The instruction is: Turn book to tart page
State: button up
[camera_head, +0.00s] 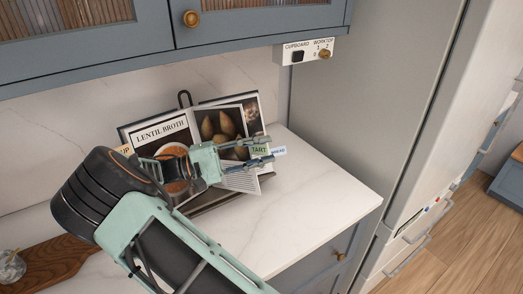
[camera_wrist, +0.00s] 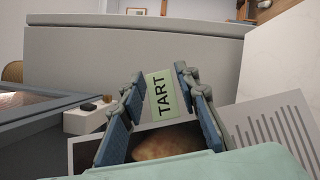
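The cookbook (camera_head: 155,134) stands open on a dark stand on the worktop, its left page headed LENTIL BROTH. A page with a photo of pale round food (camera_head: 222,124) stands part-turned at its right side. The green TART tab (camera_head: 259,149) is at the right edge; in the wrist view the tab (camera_wrist: 161,94) lies between my fingers. My gripper (camera_head: 270,150) is open around the tab, with small gaps beside it in the wrist view (camera_wrist: 160,76). A blue tab (camera_head: 279,151) shows just right of it, and an orange tab ending in UP (camera_head: 124,150) at the left.
A blue cupboard (camera_head: 260,22) hangs above, with a switch panel (camera_head: 306,52) under its right end. A tall grey panel (camera_head: 375,90) bounds the worktop (camera_head: 325,190) on the right. A wooden board (camera_head: 50,262) lies at the lower left. Clear worktop lies right of the book.

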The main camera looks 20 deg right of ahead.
jog(key=shift+o, duration=0.7)
jog(key=shift+r, duration=0.1)
notch_tip(320, 180, up, 10)
